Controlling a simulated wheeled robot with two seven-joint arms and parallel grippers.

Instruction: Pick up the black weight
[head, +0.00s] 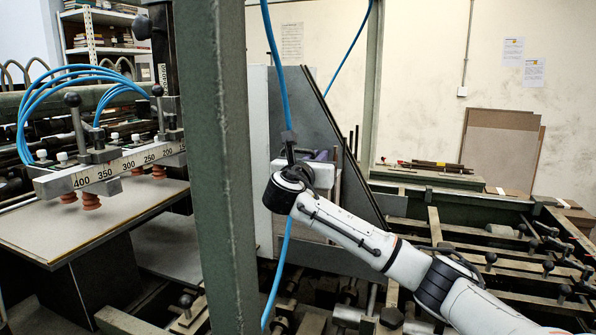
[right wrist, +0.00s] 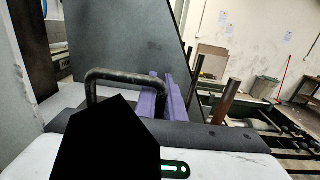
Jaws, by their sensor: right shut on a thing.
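My right gripper (head: 318,157) is raised at the middle of the head view, beside the grey sloping plate. In the right wrist view its two purple fingers (right wrist: 160,92) stand close together. A bent black bar (right wrist: 120,74) reaches their left side; it looks like the handle of the black weight. The fingers are shut on it, though the exact contact is hard to see. A flat black shape hides the lower left of the wrist view, so the weight's body cannot be made out. My left gripper is not in view.
A green post (head: 222,160) stands left of my right arm. A suction bar (head: 115,168) with red cups hangs over a stack of greyboard (head: 100,225) at the left. The grey plate (right wrist: 125,45) rises close behind the fingers. Machine rails fill the right.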

